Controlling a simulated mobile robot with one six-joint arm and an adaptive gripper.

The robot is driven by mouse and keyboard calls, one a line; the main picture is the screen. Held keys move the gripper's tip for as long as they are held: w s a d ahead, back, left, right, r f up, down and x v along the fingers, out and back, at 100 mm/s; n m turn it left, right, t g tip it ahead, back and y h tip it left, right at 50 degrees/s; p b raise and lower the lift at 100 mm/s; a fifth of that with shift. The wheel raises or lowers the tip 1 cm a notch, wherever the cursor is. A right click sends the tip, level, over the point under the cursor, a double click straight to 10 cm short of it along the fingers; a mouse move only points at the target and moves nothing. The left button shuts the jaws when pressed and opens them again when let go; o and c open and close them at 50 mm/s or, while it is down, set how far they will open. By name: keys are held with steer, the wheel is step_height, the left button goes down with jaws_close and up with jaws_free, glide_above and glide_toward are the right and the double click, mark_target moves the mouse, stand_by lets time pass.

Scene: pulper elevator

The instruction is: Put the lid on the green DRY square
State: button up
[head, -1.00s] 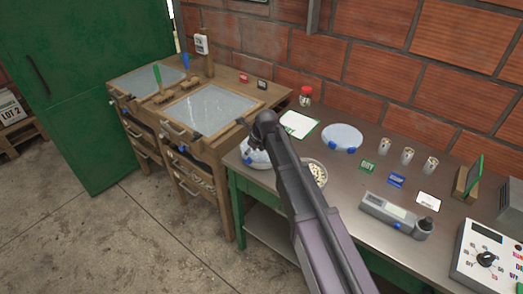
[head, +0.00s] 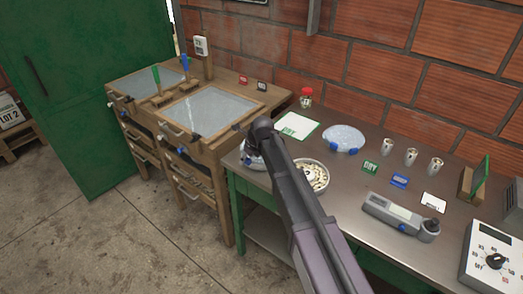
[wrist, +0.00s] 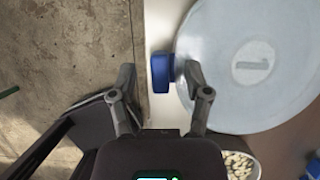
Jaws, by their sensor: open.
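A round, pale lid (wrist: 250,60) marked 1, with a blue tab (wrist: 160,72) on its edge, fills the right of the wrist view. My gripper (wrist: 159,76) is open, with one finger on each side of the tab; the tab is closer to the right finger. I cannot tell if they touch. In the head view a round lid (head: 250,161) at the counter's left end is mostly hidden by my arm. A second round lid (head: 343,138) with blue tabs lies further back.
A bowl of pale beans (head: 313,177) stands beside my arm. A green-edged sheet (head: 298,126) lies behind my arm.

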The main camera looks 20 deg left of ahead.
jaws_close()
stand_by(0.3)
steer(key=shift+r, duration=0.15)
step_height(320, 180, up, 3)
steer(key=p, duration=0.3)
steer(key=s+d+r+p, duration=0.1)
steer(key=s+d+p, duration=0.1)
steer(key=s+d, duration=0.6)
steer(key=s, duration=0.5)
steer(key=shift+s+d+r, duration=0.15)
steer(key=shift+s+r, duration=0.2)
